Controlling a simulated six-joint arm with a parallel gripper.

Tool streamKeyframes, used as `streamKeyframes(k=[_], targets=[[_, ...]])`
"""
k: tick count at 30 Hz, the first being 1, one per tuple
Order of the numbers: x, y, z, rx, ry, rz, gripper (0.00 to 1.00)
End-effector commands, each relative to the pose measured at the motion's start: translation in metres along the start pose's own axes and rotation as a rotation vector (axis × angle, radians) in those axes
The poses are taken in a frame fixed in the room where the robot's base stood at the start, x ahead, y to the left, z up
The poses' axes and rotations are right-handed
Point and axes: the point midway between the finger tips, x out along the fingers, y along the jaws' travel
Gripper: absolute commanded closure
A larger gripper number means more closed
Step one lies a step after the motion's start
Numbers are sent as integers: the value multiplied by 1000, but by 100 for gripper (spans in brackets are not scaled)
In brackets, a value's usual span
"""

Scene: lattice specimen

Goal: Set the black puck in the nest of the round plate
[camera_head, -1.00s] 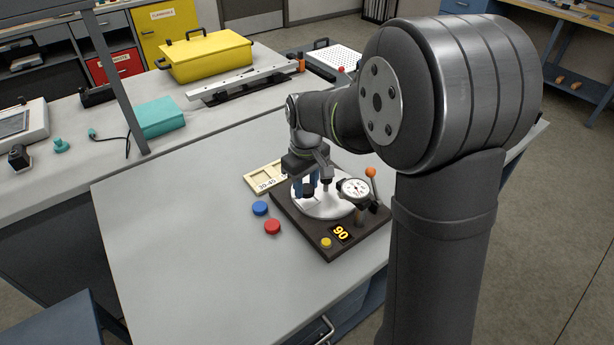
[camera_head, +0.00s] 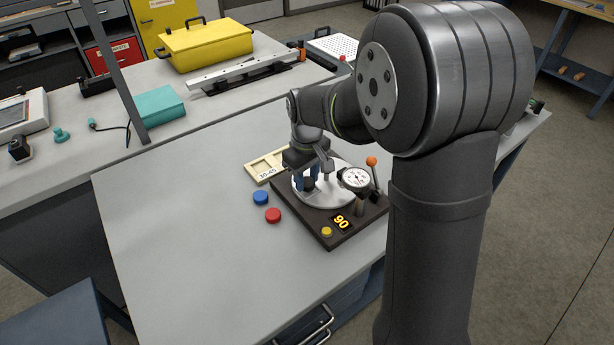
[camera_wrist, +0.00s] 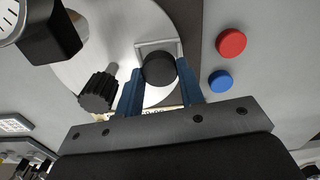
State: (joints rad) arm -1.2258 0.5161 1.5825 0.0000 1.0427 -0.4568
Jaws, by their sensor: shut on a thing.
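The round plate (camera_head: 333,198) is a pale metal disc on a dark base and also shows in the wrist view (camera_wrist: 100,45). Its nest (camera_wrist: 157,45) is a light square outline in the wrist view, partly hidden by the black puck (camera_wrist: 159,69). My gripper (camera_wrist: 160,78) has blue fingers on both sides of the puck and is shut on it. In the head view my gripper (camera_head: 308,184) is low over the plate's left part. The puck overlaps the nest in the wrist view; I cannot tell whether it touches the nest floor.
A dial gauge (camera_head: 356,178) and an orange-knobbed lever (camera_head: 371,161) stand at the plate's right. A dark knurled knob (camera_wrist: 98,92) is close to one finger. A blue puck (camera_head: 260,198), a red puck (camera_head: 273,215) and a cream tray (camera_head: 262,172) lie left of the base.

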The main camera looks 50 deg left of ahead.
Motion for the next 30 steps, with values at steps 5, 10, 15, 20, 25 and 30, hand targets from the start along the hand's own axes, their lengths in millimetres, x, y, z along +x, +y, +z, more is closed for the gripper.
streamKeyframes(k=[5,10,15,20,25,30], targets=[[2,0,0,0,0,0,85],[2,0,0,0,0,0,85],[2,0,0,0,0,0,85],[3,0,0,0,0,0,85],[5,0,0,0,0,0,85],[8,0,0,0,-1,0,85]])
